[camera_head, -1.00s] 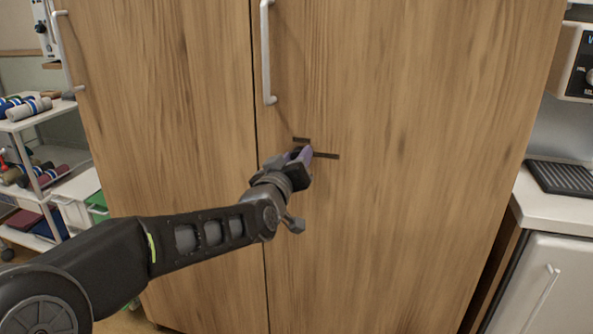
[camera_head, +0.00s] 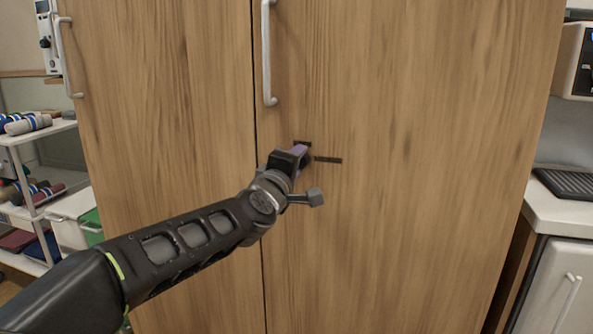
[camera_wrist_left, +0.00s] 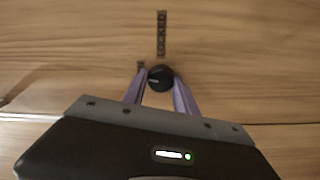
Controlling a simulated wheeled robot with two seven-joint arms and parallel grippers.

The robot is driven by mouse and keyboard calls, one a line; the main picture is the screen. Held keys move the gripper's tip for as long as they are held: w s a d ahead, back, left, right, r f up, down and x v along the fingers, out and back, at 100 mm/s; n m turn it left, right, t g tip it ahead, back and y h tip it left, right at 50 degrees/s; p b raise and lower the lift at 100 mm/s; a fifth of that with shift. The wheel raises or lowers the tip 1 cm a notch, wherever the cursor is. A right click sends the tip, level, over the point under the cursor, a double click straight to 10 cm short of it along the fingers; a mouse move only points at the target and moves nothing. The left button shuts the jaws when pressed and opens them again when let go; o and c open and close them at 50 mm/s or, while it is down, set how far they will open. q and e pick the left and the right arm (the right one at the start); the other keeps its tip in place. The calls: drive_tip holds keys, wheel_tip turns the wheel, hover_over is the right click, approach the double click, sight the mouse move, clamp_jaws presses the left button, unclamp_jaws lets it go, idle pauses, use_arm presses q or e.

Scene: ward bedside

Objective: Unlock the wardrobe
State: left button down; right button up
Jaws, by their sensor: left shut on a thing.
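The wooden wardrobe (camera_head: 410,120) fills the middle of the head view, its doors shut. A round black lock knob (camera_wrist_left: 160,78) sits on the right door. In the wrist view a dark label reading LOCKED (camera_wrist_left: 161,34) is above the knob, and a smaller dark label (camera_wrist_left: 141,65) is to its upper left. A faint pale mark shows on the knob's left part. My left gripper (camera_head: 303,156) is shut on the knob, its purple fingers on either side of it. In the head view the gripper mostly hides the knob. My right gripper is out of view.
A vertical handle (camera_head: 267,55) is on the right door above the knob, and another (camera_head: 65,55) is on the left door. A trolley with rolled items (camera_head: 30,170) stands at the left. A counter (camera_head: 565,208) with a cabinet is at the right.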

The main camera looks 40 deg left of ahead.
use_arm(q)
drive_tip(key=shift+f+n+b, duration=0.1)
drive_tip(key=shift+n+b, duration=0.35)
drive_tip(key=shift+n, duration=0.75)
drive_tip(key=c, duration=1)
unclamp_jaws()
drive_tip(key=p+v, duration=0.1)
drive_tip(key=v, duration=0.6)
drive_tip(key=shift+s+d, duration=0.15)
drive_tip(key=shift+s, duration=0.25)
